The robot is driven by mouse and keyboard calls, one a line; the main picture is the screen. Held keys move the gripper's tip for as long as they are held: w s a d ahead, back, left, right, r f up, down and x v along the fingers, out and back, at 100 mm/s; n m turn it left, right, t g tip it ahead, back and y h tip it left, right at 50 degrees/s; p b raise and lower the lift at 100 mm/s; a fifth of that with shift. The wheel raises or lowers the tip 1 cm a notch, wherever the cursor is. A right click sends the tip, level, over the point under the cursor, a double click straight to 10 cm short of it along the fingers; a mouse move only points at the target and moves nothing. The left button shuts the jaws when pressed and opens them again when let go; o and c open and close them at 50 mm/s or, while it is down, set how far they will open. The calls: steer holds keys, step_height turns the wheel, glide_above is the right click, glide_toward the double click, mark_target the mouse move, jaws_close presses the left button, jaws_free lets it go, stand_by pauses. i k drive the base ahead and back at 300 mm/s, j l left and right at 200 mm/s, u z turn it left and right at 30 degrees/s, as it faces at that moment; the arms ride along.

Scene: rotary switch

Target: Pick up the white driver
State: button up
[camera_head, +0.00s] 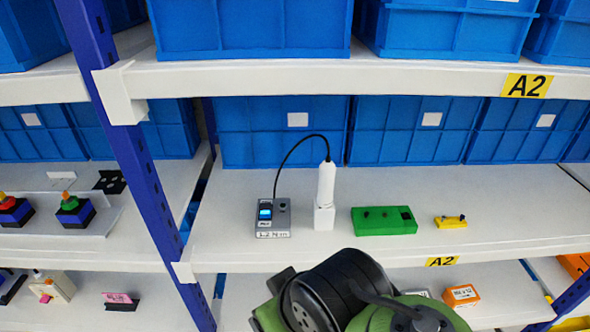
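The white driver (326,184) stands upright in a small white block-shaped holder (324,216) on the middle shelf. A black cable (289,152) arches from its top to a small grey box (280,212) at its left. The box has a lit blue display and a label reading about 1.2 N·m. Part of my green and black arm shows at the bottom centre, in front of and below the shelf edge. My gripper's fingertips are not visible, and nothing of mine touches the driver.
A green block (384,220) and a small yellow piece (450,222) lie right of the driver. Blue bins (283,128) line the shelf's back. The upper shelf edge (330,82) runs above, and a blue post (140,165) stands at left. The shelf's right part has bare room.

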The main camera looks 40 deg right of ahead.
mark_target(327, 168)
steer(key=k+l+u, duration=0.15)
steer(key=u, duration=0.2)
steer(key=k+l+u, duration=0.15)
steer(key=u, duration=0.2)
steer(key=k+l+u, duration=0.1)
steer(key=u, duration=0.3)
steer(key=k, duration=0.1)
